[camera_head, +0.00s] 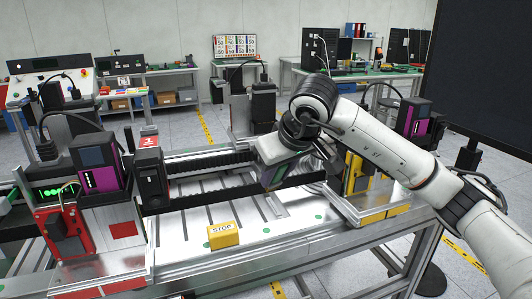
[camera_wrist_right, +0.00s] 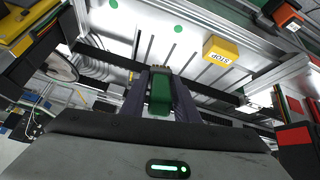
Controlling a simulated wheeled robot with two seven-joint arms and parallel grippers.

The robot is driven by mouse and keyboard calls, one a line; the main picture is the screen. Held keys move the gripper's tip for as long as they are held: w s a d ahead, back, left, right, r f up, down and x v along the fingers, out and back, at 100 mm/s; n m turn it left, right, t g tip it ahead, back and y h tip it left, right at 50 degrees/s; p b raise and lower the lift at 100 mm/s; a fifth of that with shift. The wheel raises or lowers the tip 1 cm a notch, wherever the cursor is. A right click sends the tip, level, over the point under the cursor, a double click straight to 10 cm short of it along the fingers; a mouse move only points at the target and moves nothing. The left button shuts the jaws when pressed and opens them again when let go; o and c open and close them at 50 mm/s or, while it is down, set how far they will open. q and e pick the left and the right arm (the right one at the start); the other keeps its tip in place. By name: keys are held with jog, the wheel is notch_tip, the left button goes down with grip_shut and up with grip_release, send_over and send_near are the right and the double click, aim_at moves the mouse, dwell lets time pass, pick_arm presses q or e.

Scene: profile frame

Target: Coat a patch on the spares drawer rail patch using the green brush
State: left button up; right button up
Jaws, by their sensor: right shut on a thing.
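My right gripper (camera_head: 272,180) hangs over the middle of the machine frame in the head view, apart from the bed below. In the right wrist view my right gripper (camera_wrist_right: 160,88) has its two dark fingers shut on the green brush (camera_wrist_right: 160,96). In the head view the brush is mostly hidden by the gripper. A flat red patch (camera_head: 123,230) shows on the left carriage; I cannot tell whether it is the spares drawer rail patch. My left gripper is not in view.
A yellow STOP block (camera_head: 223,235) stands on the silver slotted bed (camera_head: 262,222), below the gripper. A dark cross rail (camera_head: 215,193) spans the bed. Purple-faced units stand at left (camera_head: 96,176) and right (camera_head: 413,120). The bed's front strip is mostly clear.

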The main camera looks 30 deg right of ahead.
aim_at(276, 187)
jog(key=shift+w+d+r, duration=0.2)
jog(key=shift+w+r, duration=0.1)
jog(key=shift+r, duration=0.05)
jog(key=shift+f, duration=0.15)
notch_tip(276, 187, down, 3)
jog(key=shift+s+r+b, duration=0.1)
jog(key=shift+b, duration=0.2)
jog(key=shift+f+b, duration=0.4)
jog(key=shift+f, duration=0.45)
